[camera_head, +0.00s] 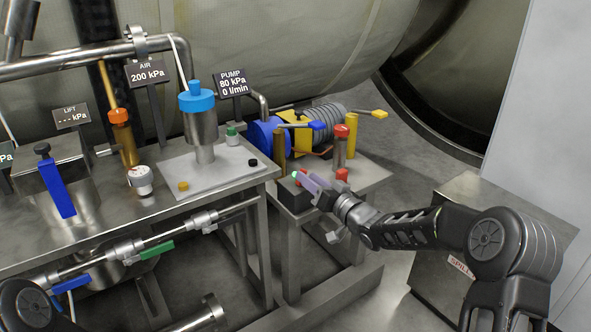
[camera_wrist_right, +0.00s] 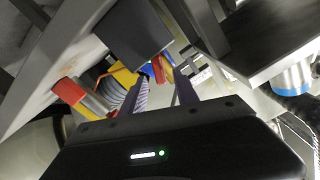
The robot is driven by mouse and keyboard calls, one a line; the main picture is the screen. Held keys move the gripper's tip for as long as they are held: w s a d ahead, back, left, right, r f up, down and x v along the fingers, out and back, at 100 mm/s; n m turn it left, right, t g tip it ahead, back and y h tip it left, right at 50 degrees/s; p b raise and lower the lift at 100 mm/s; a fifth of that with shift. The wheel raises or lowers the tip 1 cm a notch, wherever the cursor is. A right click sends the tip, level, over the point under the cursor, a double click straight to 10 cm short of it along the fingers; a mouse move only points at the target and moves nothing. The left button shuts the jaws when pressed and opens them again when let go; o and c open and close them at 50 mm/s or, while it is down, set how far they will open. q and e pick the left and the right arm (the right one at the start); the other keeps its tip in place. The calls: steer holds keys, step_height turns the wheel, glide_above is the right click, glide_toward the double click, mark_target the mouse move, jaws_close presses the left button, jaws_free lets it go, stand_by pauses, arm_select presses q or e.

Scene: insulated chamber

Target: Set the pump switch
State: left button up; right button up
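The pump sign (camera_head: 232,83) reads 80 kPa and 0 l/min. The blue and yellow pump (camera_head: 266,137) sits on the low right bench. In front of it is a dark box (camera_head: 290,194) with a small green light and a red part on top, partly hidden by my right gripper (camera_head: 310,183). My right gripper is at the box's top right side. My left gripper is out of view.
A red-topped cylinder (camera_head: 341,142) stands behind my right gripper, with another red part (camera_head: 342,176) close by. A steel cabinet (camera_head: 432,272) stands to the right. The left bench (camera_head: 85,232) holds a blue-topped vessel (camera_head: 199,113). Open floor lies between bench and cabinet.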

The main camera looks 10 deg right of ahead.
steer(key=b+x, duration=0.1)
steer(key=x, duration=0.6)
steer(key=shift+c, duration=0.2)
jaws_close()
stand_by(0.4)
